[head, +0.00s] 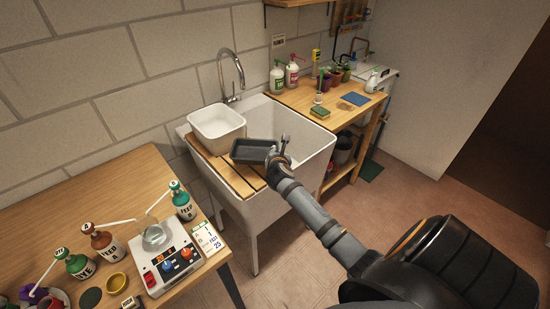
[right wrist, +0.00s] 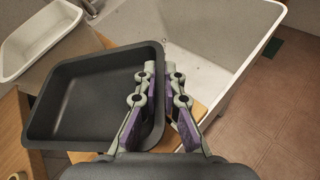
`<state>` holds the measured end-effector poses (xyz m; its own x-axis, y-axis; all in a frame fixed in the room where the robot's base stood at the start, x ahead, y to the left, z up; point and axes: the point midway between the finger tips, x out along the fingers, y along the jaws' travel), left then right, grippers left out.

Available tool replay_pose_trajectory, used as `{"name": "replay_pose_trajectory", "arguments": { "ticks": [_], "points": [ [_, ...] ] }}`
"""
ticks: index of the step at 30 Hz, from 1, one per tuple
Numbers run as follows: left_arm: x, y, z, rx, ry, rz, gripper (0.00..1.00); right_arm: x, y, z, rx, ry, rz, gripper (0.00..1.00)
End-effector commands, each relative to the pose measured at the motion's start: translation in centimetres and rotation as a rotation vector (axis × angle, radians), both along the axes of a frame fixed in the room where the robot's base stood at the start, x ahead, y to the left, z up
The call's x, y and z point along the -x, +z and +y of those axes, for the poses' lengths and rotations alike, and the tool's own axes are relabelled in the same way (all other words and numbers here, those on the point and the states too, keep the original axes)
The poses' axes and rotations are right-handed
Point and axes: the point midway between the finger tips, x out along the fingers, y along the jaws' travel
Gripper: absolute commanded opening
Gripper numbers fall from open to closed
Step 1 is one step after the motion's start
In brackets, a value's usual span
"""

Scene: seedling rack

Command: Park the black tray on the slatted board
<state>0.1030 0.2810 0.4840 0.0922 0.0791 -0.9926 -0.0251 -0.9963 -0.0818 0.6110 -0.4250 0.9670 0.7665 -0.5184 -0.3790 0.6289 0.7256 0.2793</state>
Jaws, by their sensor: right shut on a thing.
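The black tray (head: 252,150) is an empty rectangular tray at the right end of the slatted wooden board (head: 217,172), which lies across the left part of the white sink. My right gripper (head: 277,158) is shut on the tray's right wall. In the right wrist view the tray (right wrist: 75,95) fills the left half, and the fingers (right wrist: 164,95) straddle its near-right rim. The tray looks level and covers part of the board (right wrist: 90,155). I cannot tell whether its underside touches the slats. My left gripper is not in view.
A white basin (head: 217,125) stands behind the tray on the sink's left side. The faucet (head: 230,75) rises behind it. The sink's bowl (head: 300,145) is open to the right. A wooden table (head: 110,190) with bottles and a scale is at left; a potting bench (head: 330,100) is behind right.

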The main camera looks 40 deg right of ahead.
Motion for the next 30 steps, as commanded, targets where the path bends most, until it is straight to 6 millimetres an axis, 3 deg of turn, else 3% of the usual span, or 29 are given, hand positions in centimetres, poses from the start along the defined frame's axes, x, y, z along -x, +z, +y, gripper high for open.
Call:
{"name": "replay_pose_trajectory", "arguments": {
  "ticks": [4,10,17,28,30],
  "points": [
    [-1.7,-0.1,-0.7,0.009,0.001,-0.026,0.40,-1.4,-1.9,-1.0,0.000,0.000,-0.002,0.00],
    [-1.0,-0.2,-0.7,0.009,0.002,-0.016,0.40,-1.8,-2.5,-1.2,0.001,0.001,-0.004,0.00],
    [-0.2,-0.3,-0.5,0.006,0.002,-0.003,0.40,-2.0,-5.8,-1.4,-0.001,0.002,0.000,0.00],
    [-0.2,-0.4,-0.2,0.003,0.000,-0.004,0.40,-2.0,-6.3,-1.4,0.000,0.002,-0.002,0.00],
    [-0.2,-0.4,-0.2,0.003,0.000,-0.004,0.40,-2.0,-6.2,-1.4,0.000,0.002,-0.002,0.14]
  ]
}}
